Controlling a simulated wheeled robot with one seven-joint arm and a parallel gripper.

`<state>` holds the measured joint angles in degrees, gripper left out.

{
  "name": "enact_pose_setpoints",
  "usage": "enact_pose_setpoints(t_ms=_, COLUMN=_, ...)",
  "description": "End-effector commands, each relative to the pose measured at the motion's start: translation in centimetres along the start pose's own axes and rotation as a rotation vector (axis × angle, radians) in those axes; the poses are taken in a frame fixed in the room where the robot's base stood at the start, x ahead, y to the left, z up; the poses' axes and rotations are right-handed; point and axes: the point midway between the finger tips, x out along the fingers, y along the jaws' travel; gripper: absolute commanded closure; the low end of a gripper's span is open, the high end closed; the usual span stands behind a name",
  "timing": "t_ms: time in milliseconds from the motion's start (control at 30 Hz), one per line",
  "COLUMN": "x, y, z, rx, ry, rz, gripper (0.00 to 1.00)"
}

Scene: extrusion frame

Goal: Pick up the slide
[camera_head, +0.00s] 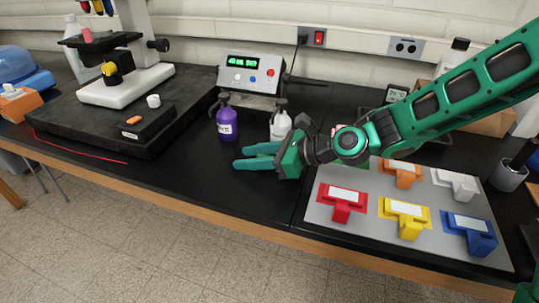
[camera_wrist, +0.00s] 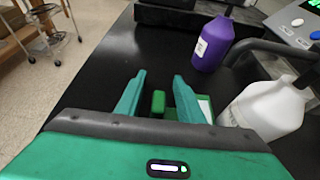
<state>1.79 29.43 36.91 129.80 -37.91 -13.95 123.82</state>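No clear glass slide can be made out. My gripper (camera_head: 243,157) is open and low over the black bench, in front of the purple bottle. In the wrist view, its green fingers (camera_wrist: 157,80) stand apart. A small green block (camera_wrist: 158,103) shows between them, with a gap on each side. A white label-like patch (camera_wrist: 204,106) shows just right of the right finger, partly hidden by it. I cannot tell whether the block and patch are one piece, or whether either is the slide. In the head view the gripper hides this spot.
A purple bottle (camera_head: 227,124) and a white bottle (camera_head: 280,126) stand close behind my gripper. A grey board (camera_head: 320,215) at right bears several coloured, white-labelled pieces, including a red one (camera_head: 342,203). A microscope (camera_head: 125,80) stands at left.

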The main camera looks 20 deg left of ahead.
Motion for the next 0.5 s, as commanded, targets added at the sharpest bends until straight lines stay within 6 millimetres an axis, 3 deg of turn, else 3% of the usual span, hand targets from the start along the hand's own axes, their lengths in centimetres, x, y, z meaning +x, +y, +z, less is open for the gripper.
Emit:
enact_pose_setpoints(t_ms=200, x=0.09, y=0.0, z=-0.01, rx=0.0, ry=0.0, rz=0.0, gripper=0.66)
enact_pose_setpoints(t_ms=367, x=0.07, y=-0.01, z=-0.02, rx=0.0, ry=0.0, rz=-0.001, gripper=1.0)
enact_pose_setpoints(t_ms=500, x=0.05, y=-0.03, z=-0.02, rx=0.0, ry=0.0, rz=-0.001, gripper=1.0)
